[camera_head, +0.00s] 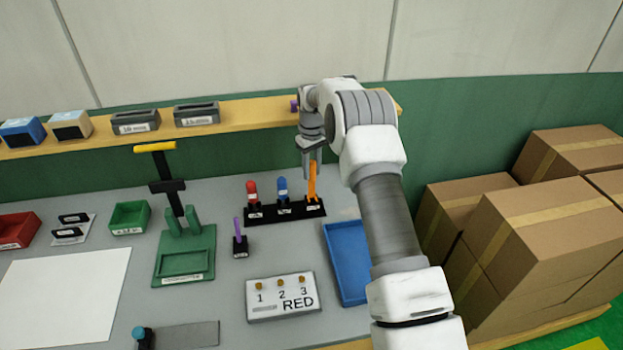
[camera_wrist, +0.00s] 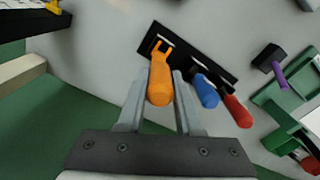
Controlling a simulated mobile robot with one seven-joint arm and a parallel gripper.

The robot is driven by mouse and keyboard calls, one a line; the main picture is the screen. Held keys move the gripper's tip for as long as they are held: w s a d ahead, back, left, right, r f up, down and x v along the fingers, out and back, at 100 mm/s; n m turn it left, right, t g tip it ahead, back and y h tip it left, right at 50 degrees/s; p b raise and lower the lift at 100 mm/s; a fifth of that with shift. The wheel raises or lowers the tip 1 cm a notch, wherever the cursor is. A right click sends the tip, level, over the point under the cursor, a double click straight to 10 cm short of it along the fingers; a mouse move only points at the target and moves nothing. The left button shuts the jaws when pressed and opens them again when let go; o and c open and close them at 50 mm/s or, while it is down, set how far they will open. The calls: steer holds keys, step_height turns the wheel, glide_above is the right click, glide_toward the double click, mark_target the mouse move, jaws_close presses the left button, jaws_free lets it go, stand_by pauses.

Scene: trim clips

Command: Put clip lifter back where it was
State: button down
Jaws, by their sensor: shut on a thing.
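The orange clip lifter (camera_head: 312,187), with a forked end, is upright at the right end of the black tool rack (camera_head: 268,214). My gripper (camera_head: 311,170) is shut on its upper part from above. In the wrist view the clip lifter (camera_wrist: 160,82) lies between both fingers of my gripper (camera_wrist: 160,78), its fork towards the black rack (camera_wrist: 178,46). I cannot tell whether its lower end is in the slot or just above it. A red-handled tool (camera_head: 252,191) and a blue-handled tool (camera_head: 282,188) stand in the rack's other places.
A blue tray (camera_head: 346,262) lies right of the rack, partly behind my arm. A purple tool (camera_head: 238,230) in a small black holder, a green fixture (camera_head: 184,265) and a white RED board (camera_head: 283,309) stand nearby. A shelf (camera_head: 240,113) runs behind. Cardboard boxes (camera_head: 545,240) are stacked right.

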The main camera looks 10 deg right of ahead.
mark_target(312, 179)
steer(key=shift+w+f, duration=0.15)
steer(key=shift+f, duration=0.15)
steer(key=shift+f+b, duration=0.75)
steer(key=shift+f, duration=1.05)
steer(key=shift+f, duration=0.1)
steer(key=shift+f, duration=0.2)
steer(key=c, duration=0.6)
jaws_free()
steer(key=shift+r, duration=0.1)
steer(key=shift+r, duration=0.1)
